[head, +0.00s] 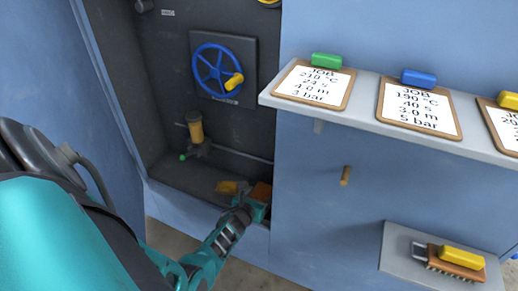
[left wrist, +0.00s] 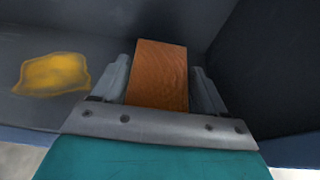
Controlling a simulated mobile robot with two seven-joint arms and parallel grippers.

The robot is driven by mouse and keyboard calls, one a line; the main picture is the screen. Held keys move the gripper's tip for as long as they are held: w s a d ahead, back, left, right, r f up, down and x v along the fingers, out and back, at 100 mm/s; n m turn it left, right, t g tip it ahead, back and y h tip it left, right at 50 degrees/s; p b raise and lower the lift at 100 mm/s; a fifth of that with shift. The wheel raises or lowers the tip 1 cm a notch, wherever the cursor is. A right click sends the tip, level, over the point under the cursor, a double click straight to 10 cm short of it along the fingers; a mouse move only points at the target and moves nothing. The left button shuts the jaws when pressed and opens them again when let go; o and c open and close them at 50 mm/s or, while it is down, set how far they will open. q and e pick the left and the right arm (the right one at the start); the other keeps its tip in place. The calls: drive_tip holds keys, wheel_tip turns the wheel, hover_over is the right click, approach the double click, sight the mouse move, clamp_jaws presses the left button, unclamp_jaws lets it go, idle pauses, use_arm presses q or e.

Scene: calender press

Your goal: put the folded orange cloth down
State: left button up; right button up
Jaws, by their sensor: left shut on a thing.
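The folded orange cloth (left wrist: 158,75) is between the two fingers of my left gripper (left wrist: 163,88) in the left wrist view. In the head view the cloth (head: 261,192) shows at the lower right corner of the dark recess, with my left gripper (head: 250,203) shut on it. The cloth is over or at the recess floor; I cannot tell whether it touches. My right gripper is in neither view.
A yellow patch (left wrist: 52,74) lies on the recess floor (left wrist: 28,112), left of the cloth. The recess holds a blue handwheel (head: 218,72) and a valve with an amber cylinder (head: 195,127). A shelf (head: 367,118) with job cards and a low shelf with a brush (head: 450,266) are right.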

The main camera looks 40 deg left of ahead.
use_arm(q)
drive_tip(key=shift+f, duration=0.35)
drive_tip(key=shift+r, duration=0.1)
drive_tip(key=shift+f, duration=0.2)
drive_tip(key=o, duration=1.1)
drive_tip(key=shift+c, duration=0.2)
drive_tip(key=shift+o, duration=0.2)
drive_tip(key=shift+r, duration=0.1)
